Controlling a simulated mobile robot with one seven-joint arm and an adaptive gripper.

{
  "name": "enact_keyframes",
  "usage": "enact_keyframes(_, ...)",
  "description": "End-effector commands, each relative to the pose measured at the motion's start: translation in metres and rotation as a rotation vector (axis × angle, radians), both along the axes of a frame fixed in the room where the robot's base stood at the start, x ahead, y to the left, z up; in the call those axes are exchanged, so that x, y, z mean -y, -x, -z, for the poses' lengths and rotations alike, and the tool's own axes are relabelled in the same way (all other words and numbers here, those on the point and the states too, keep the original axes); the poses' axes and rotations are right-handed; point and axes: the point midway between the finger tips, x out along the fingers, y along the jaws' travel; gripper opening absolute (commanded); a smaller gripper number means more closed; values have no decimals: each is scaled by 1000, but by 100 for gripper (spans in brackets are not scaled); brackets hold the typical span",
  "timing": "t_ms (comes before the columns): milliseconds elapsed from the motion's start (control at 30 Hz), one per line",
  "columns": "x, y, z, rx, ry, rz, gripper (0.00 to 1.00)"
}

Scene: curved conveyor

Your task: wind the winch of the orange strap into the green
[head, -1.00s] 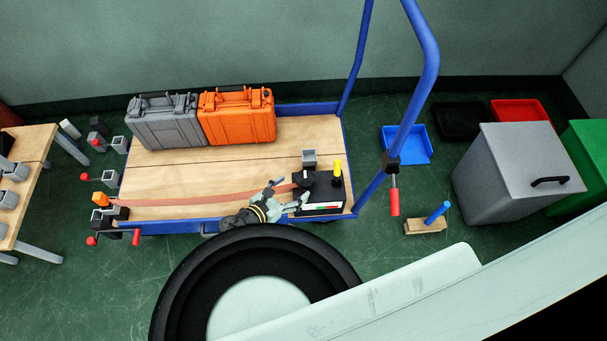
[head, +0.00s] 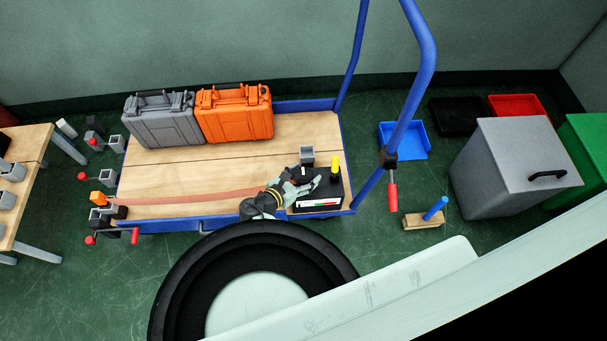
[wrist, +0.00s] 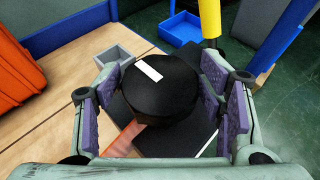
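The winch is a black box (head: 333,192) at the cart deck's front right corner, with a gauge strip (head: 322,203) on its front showing red and green; a needle is too small to read. Its round black knob (wrist: 163,92) has a white mark on top, seen in the wrist view. The orange strap (head: 200,199) runs along the deck from the left edge to the winch. My gripper (head: 305,182) is over the winch and hides the knob in the head view. In the wrist view its open fingers (wrist: 165,105) stand either side of the knob; firm contact is not clear.
A yellow post (head: 334,165) and a grey square socket (head: 307,155) stand close by the knob. An orange case (head: 235,118) and a grey case (head: 163,123) stand at the deck's back left. The blue cart handle (head: 405,115) rises at right. The deck's middle is clear.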

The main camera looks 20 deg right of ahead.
Motion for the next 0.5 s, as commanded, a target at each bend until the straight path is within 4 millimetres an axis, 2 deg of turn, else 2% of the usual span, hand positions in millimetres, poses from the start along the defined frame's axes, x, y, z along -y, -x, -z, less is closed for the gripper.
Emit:
enact_keyframes(67, 0, 0, 0, 0, 0, 0, 56)
enact_keyframes(500, 0, 0, 0, 0, 0, 0, 26)
